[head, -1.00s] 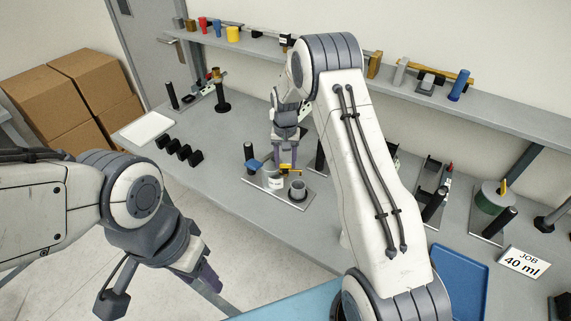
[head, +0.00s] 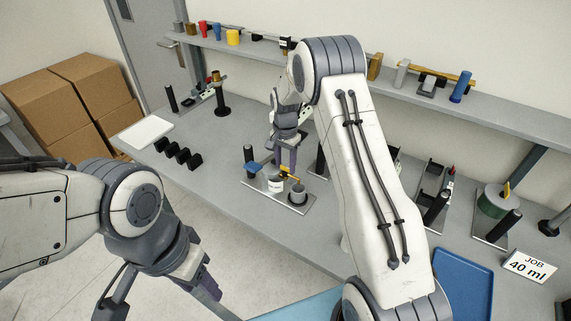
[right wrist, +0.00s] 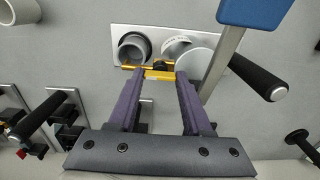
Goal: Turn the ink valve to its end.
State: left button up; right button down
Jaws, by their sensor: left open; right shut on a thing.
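The ink valve's yellow lever (head: 291,173) stands over a small metal plate at the bench's front, above a white labelled pot and a grey cup (head: 298,196). In the right wrist view the yellow lever (right wrist: 157,74) lies across the fingertips, with a dark pivot beside it. My right gripper (head: 287,166), fingers down, is shut on the lever; its purple fingers also show in the right wrist view (right wrist: 158,88). My left gripper (head: 208,286) is open and empty, low in front of the bench.
A black-handled post with a blue paddle (head: 254,167) stands left of the valve; the paddle and black grip (right wrist: 258,78) show close by in the wrist view. Black blocks (head: 178,152) and a white tray (head: 146,132) lie further left. A blue tray (head: 462,285) is at right.

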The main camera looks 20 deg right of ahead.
jog(key=shift+c, duration=1.6)
grip_release()
jog(key=shift+r, duration=0.1)
jog(key=shift+r, duration=0.3)
notch_tip(320, 180, up, 10)
jog(key=b, duration=0.2)
jog(key=shift+f+b, duration=0.15)
jog(key=shift+b, duration=0.25)
